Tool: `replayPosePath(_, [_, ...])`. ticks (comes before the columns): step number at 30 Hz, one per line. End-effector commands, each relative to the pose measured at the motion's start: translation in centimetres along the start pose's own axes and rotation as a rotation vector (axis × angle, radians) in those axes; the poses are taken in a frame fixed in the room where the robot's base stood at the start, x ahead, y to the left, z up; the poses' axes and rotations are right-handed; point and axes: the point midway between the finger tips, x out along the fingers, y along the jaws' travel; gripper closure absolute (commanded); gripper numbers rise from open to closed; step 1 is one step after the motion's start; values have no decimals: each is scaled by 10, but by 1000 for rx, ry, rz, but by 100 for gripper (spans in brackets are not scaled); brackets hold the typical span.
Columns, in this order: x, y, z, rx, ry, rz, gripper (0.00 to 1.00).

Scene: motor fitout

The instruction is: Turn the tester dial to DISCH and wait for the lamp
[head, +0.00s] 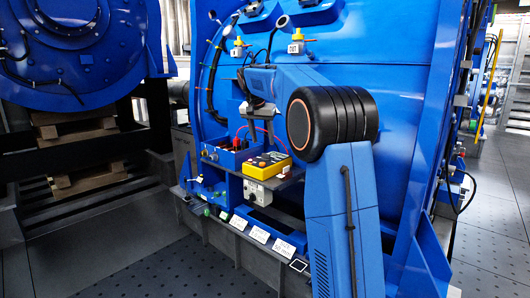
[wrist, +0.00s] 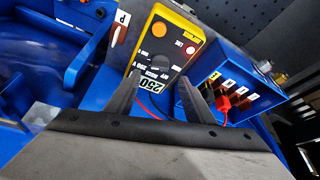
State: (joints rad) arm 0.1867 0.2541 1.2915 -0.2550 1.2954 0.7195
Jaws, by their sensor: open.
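The yellow tester (head: 267,165) sits on a small shelf on the blue motor housing.
A blue terminal box (wrist: 240,85) with red and yellow clips stands beside the tester, and red and black leads run between them. White label cards (head: 260,235) line the ledge below. A dark perforated floor (head: 170,270) lies clear in front.

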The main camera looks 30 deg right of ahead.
Motion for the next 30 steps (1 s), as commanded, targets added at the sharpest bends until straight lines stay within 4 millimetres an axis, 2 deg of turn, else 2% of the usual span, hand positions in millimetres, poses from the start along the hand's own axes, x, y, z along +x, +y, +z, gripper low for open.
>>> replayPosePath(6, [38, 1, 0, 0, -2, 1, 52])
replayPosePath(12, [63, 0, 0, 0, -1, 0, 52])
replayPosePath(18, [72, 0, 0, 0, 0, 0, 52])
replayPosePath(26, [73, 0, 0, 0, 1, -1, 52])
replayPosePath(30, [73, 0, 0, 0, 1, -1, 83])
